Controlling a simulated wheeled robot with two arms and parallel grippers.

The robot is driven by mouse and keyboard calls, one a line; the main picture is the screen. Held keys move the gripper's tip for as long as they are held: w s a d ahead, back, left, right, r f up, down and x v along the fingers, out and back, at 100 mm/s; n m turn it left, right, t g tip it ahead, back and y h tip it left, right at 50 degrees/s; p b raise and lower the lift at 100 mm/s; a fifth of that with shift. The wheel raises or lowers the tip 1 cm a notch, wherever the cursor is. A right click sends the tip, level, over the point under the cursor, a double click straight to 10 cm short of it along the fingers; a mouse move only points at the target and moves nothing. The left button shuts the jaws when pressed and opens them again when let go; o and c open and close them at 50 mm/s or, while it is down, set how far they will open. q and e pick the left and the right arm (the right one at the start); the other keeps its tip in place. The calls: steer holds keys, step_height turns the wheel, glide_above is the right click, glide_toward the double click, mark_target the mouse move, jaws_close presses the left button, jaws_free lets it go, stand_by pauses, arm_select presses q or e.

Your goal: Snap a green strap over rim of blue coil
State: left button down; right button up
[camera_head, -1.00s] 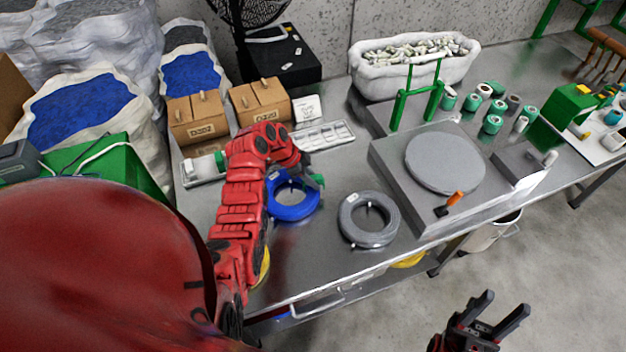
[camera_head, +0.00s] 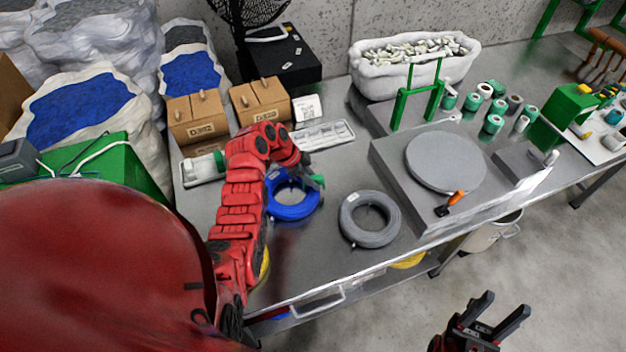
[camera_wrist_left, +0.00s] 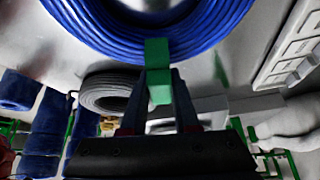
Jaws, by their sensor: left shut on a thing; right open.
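The blue coil (camera_head: 292,208) lies on the metal bench beside my left arm, partly hidden by it. It also fills the top of the left wrist view (camera_wrist_left: 200,30). My left gripper (camera_head: 312,176) is at the coil's far right side. In the left wrist view its fingers (camera_wrist_left: 158,100) are shut on a green strap (camera_wrist_left: 158,70), which reaches up over the coil's near rim. I cannot tell whether the strap is fully closed around it. My right gripper (camera_head: 490,318) is open and empty, off the bench's front edge.
A grey coil (camera_head: 369,219) lies right of the blue one. A grey turntable (camera_head: 445,162) with an orange-handled lever (camera_head: 456,197) stands further right. A white tray (camera_head: 322,136) and cardboard boxes (camera_head: 195,120) are behind. Bare bench (camera_head: 310,255) lies in front.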

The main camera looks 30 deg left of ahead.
arm_select(q)
steer(key=shift+f+b, duration=0.25)
steer(key=shift+b, duration=0.15)
stand_by(0.7)
steer(key=shift+c, duration=2.1)
jaws_free()
steer(key=shift+r+p, duration=0.45)
steer(key=shift+r, duration=3.05)
